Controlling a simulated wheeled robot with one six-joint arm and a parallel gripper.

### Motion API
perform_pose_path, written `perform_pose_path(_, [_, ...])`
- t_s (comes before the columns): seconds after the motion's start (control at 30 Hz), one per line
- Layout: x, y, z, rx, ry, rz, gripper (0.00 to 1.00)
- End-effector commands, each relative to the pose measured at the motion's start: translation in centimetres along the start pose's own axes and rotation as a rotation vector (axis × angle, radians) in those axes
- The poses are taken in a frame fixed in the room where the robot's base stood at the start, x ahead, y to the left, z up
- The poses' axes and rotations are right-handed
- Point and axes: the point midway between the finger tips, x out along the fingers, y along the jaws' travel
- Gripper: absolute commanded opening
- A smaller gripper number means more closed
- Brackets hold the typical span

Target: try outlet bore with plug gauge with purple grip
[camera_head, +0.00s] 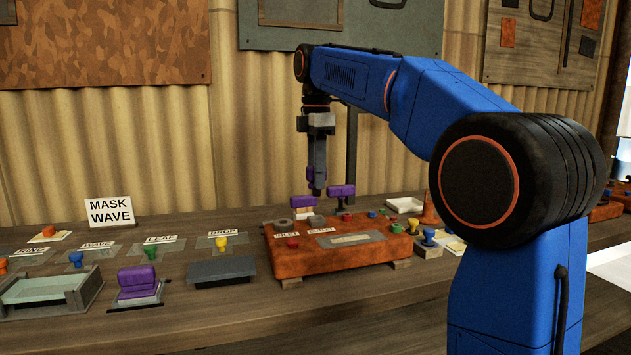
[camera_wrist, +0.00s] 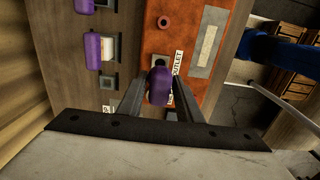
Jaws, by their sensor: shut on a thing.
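My gripper (camera_head: 317,188) is shut on a plug gauge with a purple grip (camera_wrist: 160,86). The grip also shows between the fingers in the head view (camera_head: 310,174). The gauge hangs above the orange block (camera_head: 345,256), over the back edge near the OUTLET label (camera_head: 320,230). In the wrist view, the outlet bore (camera_wrist: 158,61) appears as a dark spot in a pale square fitting, just beyond the grip. The gauge's lower end is hidden, and I cannot tell how well it lines up with the bore.
Two other purple-gripped pieces (camera_head: 303,202) (camera_head: 341,191) stand behind the block. A purple-handled stamp-like piece (camera_head: 137,282) and a dark flat pad (camera_head: 221,272) lie at the front left. A MASK WAVE sign (camera_head: 110,212) stands at the back. Small coloured knobs crowd the block's right end.

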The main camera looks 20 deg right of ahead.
Motion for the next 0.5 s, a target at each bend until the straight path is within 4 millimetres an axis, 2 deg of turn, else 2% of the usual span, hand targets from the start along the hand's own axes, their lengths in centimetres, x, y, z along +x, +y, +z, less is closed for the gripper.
perform_pose_path(0.33, [0.1,0.0,0.0,0.000,0.000,0.000,0.11])
perform_pose_path(0.5, [1.0,-0.1,0.0,0.000,0.000,-0.001,0.11])
